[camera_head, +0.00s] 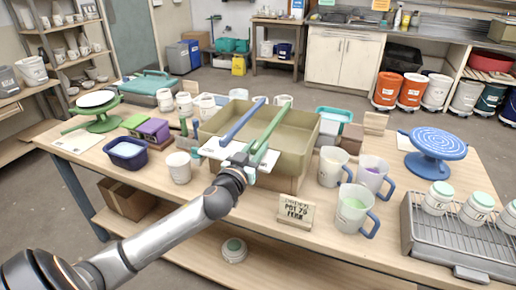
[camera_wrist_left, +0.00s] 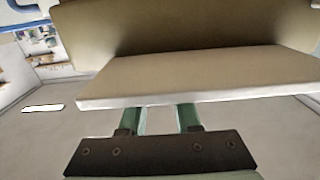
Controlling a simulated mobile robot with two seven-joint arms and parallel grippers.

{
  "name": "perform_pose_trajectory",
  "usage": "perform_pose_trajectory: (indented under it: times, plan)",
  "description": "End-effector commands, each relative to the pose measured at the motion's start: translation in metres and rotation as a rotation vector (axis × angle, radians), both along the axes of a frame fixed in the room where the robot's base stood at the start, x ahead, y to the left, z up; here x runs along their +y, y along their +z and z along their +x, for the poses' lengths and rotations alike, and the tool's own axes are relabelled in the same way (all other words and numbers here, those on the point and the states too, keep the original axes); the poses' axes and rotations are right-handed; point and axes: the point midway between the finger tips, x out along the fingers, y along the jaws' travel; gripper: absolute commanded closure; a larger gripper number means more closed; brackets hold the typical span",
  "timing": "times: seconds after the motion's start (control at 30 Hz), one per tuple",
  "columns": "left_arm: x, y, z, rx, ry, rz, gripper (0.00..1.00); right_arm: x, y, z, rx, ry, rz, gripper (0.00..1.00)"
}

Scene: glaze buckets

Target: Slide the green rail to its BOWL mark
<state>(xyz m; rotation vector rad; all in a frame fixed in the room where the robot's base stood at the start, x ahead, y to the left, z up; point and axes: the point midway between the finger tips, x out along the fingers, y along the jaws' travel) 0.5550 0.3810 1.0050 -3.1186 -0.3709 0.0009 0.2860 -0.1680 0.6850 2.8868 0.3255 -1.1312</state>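The green rail (camera_head: 272,128) lies across a large tan tub (camera_head: 293,159), beside a blue rail (camera_head: 242,120). A white strip (camera_head: 211,150) with dark marks runs along the tub's near left edge; I cannot read which mark is BOWL. My left gripper (camera_head: 240,157) is at this strip, by the near end of the green rail. In the left wrist view its two green fingers stand apart and their tips are hidden by a pale slab (camera_wrist_left: 200,78). I cannot tell whether they hold the rail. My right gripper is not in view.
A card on a wooden block (camera_head: 296,211) stands before the tub. Jugs (camera_head: 355,205) and a blue turntable (camera_head: 437,143) are to the right, with jars on a rack (camera_head: 463,240). A white cup (camera_head: 179,167) and a dark blue tub (camera_head: 127,153) stand left.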

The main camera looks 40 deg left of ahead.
Motion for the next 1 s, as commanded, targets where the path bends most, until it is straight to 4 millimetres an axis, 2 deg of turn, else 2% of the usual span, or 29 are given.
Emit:
perform_pose_trajectory:
  times: [0.03, 0.2, 0.57, 0.77, 1.0]
  plan:
    - [0.000, 0.000, 0.000, 0.000, 0.000, 0.000, 0.62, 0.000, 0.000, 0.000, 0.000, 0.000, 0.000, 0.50]
    - [0.000, 0.000, 0.000, 0.000, 0.000, -0.001, 0.45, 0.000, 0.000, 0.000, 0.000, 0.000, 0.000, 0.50]
    - [-0.002, -0.001, -0.006, 0.000, -0.001, -0.002, 0.45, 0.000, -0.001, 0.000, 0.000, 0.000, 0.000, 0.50]
    - [-0.009, -0.003, -0.033, 0.002, -0.001, -0.005, 0.45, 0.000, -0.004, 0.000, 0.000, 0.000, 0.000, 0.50]
    - [-0.019, -0.002, -0.076, 0.002, -0.001, -0.004, 0.45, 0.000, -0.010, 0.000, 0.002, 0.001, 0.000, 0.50]
